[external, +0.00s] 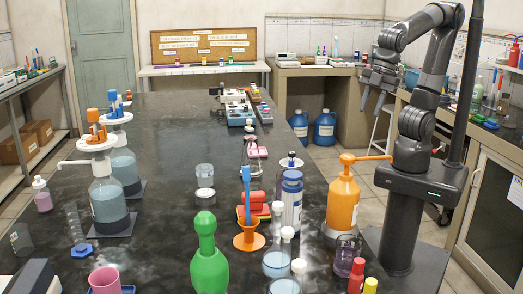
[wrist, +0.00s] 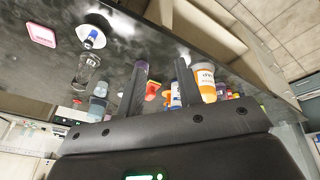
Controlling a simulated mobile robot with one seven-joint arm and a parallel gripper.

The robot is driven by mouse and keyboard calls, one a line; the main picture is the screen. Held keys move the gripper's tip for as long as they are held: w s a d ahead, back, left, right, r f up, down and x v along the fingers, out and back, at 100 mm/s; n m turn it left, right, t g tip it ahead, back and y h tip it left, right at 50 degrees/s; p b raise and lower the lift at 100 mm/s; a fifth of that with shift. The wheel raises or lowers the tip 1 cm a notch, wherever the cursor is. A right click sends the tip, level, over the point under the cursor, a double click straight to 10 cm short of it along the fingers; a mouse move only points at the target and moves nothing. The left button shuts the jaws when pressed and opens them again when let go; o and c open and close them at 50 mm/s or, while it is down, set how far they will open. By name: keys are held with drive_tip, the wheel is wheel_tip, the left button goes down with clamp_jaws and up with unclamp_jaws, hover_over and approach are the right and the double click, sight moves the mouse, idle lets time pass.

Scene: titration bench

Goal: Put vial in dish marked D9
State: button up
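No mark D9 is legible in either view, so I cannot tell which dish is meant. In the external view a small dark-capped vial (external: 291,157) stands at a pale round dish (external: 298,163) behind the blue bottle; I cannot tell whether it is inside. In the wrist view a white round dish (wrist: 98,41) has a small blue-and-white item (wrist: 91,36) at it, possibly a vial. My gripper (external: 371,113) hangs in the air right of the bench, well apart from these. Its two fingers (wrist: 155,98) are spread, with nothing seen between them.
Pump dispensers (external: 108,205) stand at left. The bench's left middle is clear.

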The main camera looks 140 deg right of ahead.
drive_tip(key=s+a+t+y, duration=0.1)
drive_tip(key=s+a+t, duration=0.1)
drive_tip(key=s+a, duration=0.5)
drive_tip(key=shift+s+a+y, duration=0.3)
drive_tip(key=shift+s+a, duration=0.05)
drive_tip(key=shift+s, duration=0.1)
